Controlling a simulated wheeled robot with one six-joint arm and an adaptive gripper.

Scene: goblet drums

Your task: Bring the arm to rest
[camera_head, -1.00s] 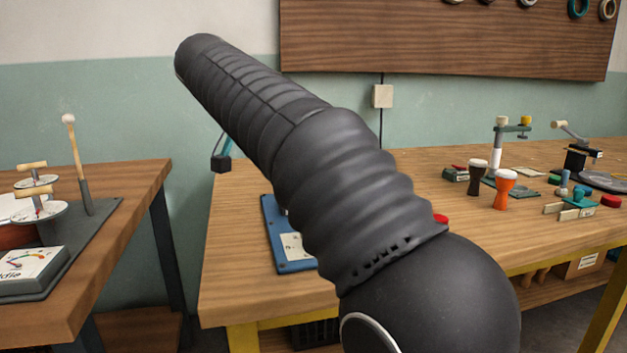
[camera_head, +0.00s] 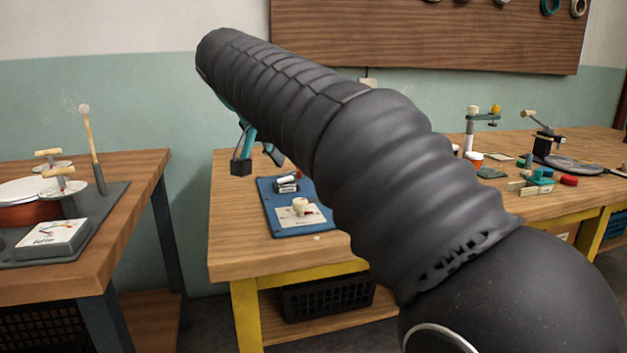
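My arm crosses the middle of the head view, rising from the lower right to the upper left. My gripper (camera_head: 257,161) shows in part below the arm's far end, with teal fingers and dark tips. The tips are apart, with nothing visible between them. It hangs over or near the left end of the wooden workbench (camera_head: 300,254), left of a blue board (camera_head: 292,232).
On the blue board lie a small dark item (camera_head: 287,186) and a cream-coloured piece (camera_head: 300,206). A second table (camera_head: 110,235) at left holds an upright mallet (camera_head: 92,150) and a boxed kit (camera_head: 52,242). A floor gap separates the tables. Tools stand at the bench's right.

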